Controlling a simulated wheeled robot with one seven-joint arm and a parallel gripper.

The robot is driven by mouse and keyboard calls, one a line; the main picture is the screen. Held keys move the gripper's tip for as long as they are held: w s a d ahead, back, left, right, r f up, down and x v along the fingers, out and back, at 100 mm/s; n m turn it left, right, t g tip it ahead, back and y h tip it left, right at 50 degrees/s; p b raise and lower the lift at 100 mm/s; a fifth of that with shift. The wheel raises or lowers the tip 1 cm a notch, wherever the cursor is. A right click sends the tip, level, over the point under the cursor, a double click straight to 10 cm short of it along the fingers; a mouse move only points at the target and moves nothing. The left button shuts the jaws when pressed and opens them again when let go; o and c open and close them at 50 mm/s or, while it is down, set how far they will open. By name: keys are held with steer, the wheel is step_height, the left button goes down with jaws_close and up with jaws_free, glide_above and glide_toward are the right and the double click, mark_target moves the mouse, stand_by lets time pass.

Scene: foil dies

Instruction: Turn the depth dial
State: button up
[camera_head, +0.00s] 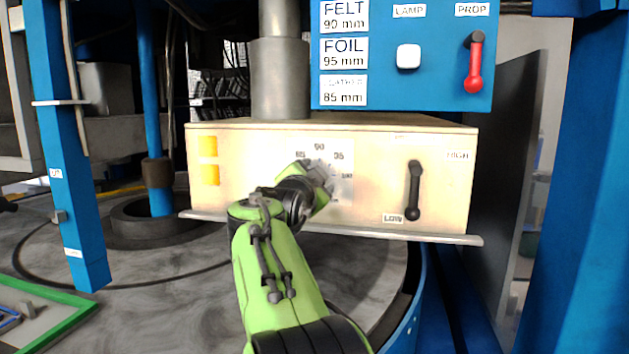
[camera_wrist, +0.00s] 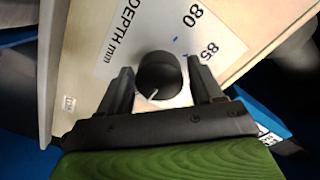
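The depth dial (camera_wrist: 158,75) is a round black knob with a white pointer line, on a white scale plate marked "DEPTH mm" (camera_wrist: 118,32) in the wrist view. The pointer line points to the lower left there, away from the visible numbers 80 and 85. My gripper (camera_wrist: 161,72) has one finger on each side of the knob, with a narrow gap showing at both sides; it looks open around the knob. In the head view my gripper (camera_head: 318,178) is in front of the scale (camera_head: 343,165) and hides the dial.
The pale wooden panel (camera_head: 240,180) also carries a black HIGH/LOW lever (camera_head: 414,190), pointing down, right of my gripper. A metal rail (camera_head: 400,233) runs below. Above is a blue panel (camera_head: 430,85) with a white lamp button (camera_head: 408,56) and a red-handled prop lever (camera_head: 473,70).

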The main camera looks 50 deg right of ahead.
steer(key=shift+o, duration=0.6)
steer(key=v, duration=1.5)
steer(key=shift+s+a+b, duration=0.3)
steer(key=shift+a+b, duration=0.05)
steer(key=shift+w, duration=0.1)
